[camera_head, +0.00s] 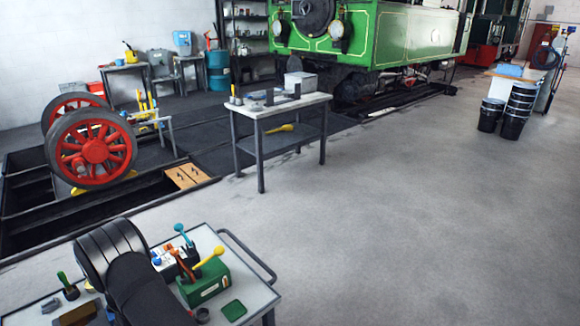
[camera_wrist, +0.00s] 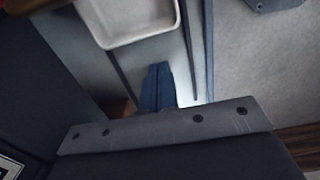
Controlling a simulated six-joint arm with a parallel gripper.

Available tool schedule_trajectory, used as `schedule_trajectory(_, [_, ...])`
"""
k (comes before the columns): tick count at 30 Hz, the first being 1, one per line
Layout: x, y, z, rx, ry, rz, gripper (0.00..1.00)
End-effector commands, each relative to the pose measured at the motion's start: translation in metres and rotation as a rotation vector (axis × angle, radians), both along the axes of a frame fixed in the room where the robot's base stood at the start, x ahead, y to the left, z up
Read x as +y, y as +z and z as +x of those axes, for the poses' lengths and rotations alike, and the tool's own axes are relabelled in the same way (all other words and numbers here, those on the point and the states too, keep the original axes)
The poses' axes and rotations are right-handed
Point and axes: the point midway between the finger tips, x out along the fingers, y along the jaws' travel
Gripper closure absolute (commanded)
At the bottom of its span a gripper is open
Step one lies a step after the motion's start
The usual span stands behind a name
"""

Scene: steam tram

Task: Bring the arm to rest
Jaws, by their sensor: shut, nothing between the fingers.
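In the wrist view my gripper (camera_wrist: 157,72) points at the scene with its dark blue fingers together and nothing between them. A grey bar with screws on my wrist crosses the picture below the fingers. Beyond the fingers is a grey surface with a white tray (camera_wrist: 133,40) at the top. In the head view my black arm stands folded over the left part of the trolley (camera_head: 206,243) at the bottom left. My gripper cannot be made out there.
A green box (camera_head: 205,284), a yellow-handled tool and small items lie on the trolley close to my arm. A workbench (camera_head: 285,107) stands behind it. Red wheels (camera_head: 95,150) sit by the pit at left.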

Motion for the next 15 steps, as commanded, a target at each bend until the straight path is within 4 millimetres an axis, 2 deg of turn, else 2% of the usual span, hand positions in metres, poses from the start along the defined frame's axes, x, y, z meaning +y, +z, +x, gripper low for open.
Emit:
schedule_trajectory(2, [0.006,0.016,-0.005,-0.001,0.001,0.003,1.0])
schedule_trajectory(15, [0.006,0.094,-0.004,-0.002,-0.001,0.004,1.0])
